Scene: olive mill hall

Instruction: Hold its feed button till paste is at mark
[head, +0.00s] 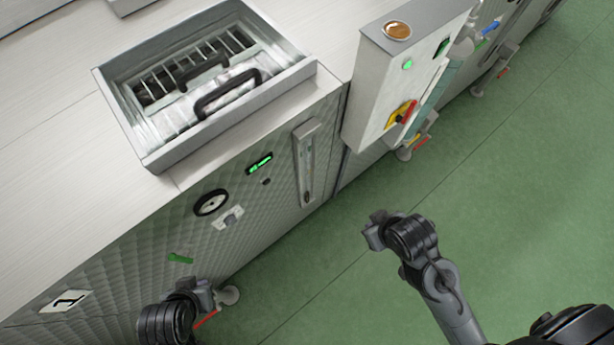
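A steel machine front (130,270) with a quilted pattern fills the left. Set in it are a tall narrow sight gauge (306,165), a lit green display (260,162), a small dark knob or button (266,181) below it, a round black-rimmed dial (211,202) and a pale plate with a small control (230,217). I cannot tell which control is the feed button, nor read any paste level or mark. My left gripper (203,295) is low in front of the machine, below these controls. My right gripper (374,232) hangs over the floor, apart from the machine. The finger openings are unclear.
An open hopper (165,160) with a grate and two dark handles is on top. A control box (375,85) with green lights and a red-yellow switch (402,114) stands right of it, a brown-filled dish (398,30) on top. Green floor (500,220) is clear.

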